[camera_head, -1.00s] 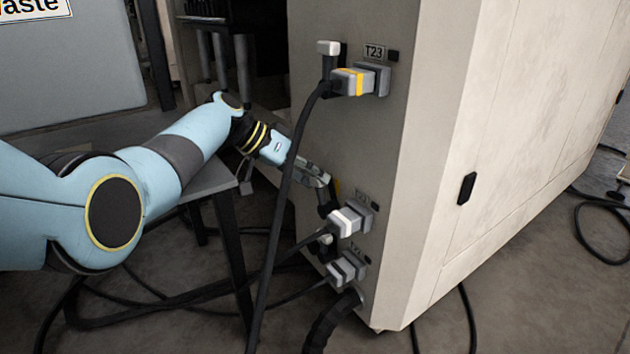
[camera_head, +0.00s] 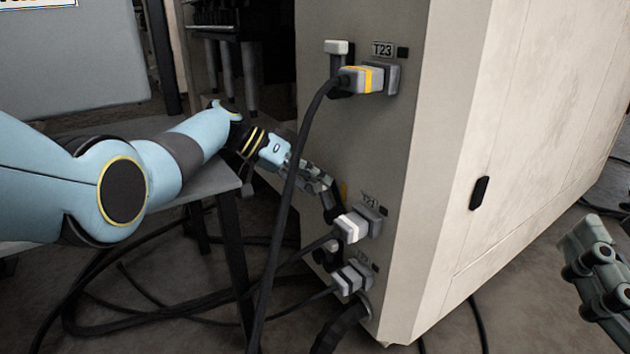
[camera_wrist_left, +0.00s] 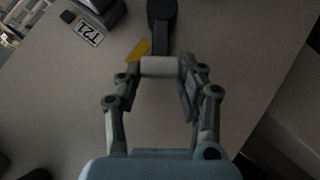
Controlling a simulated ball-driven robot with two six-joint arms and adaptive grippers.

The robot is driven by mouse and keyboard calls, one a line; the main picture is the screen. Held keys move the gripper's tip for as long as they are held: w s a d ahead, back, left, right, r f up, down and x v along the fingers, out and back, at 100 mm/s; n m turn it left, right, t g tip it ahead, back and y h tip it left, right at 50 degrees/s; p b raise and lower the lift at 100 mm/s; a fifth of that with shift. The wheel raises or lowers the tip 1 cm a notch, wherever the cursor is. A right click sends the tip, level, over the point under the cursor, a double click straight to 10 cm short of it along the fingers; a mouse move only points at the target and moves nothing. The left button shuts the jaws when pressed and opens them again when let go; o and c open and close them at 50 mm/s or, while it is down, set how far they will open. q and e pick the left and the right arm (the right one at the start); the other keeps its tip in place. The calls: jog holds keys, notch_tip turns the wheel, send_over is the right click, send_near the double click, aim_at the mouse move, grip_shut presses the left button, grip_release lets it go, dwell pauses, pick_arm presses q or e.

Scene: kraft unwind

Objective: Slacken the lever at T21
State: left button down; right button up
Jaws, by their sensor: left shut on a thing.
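The T21 lever has a dark arm (camera_wrist_left: 161,22) and a pale cylindrical handle (camera_wrist_left: 160,67). In the left wrist view my left gripper (camera_wrist_left: 163,70) is shut on the handle, with a finger at each end. The T21 label (camera_wrist_left: 88,29) is at upper left there. In the head view my left gripper (camera_head: 326,185) is at the machine's side panel, above the white-banded T21 plug (camera_head: 352,227). The dark lever arm (camera_head: 332,209) shows below its fingers. My right gripper (camera_head: 592,262) is at the right edge, away from the panel; its fingertips are unclear.
The T23 plug (camera_head: 362,79) sits higher, with a white-ended lever (camera_head: 337,48) beside it. Its black cable (camera_head: 284,205) hangs in front of my left gripper. A lower plug (camera_head: 347,280) is below T21. A grey table (camera_head: 205,180) stands beneath my left arm.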

pick_arm(q)
jog(key=c, duration=0.8)
grip_release()
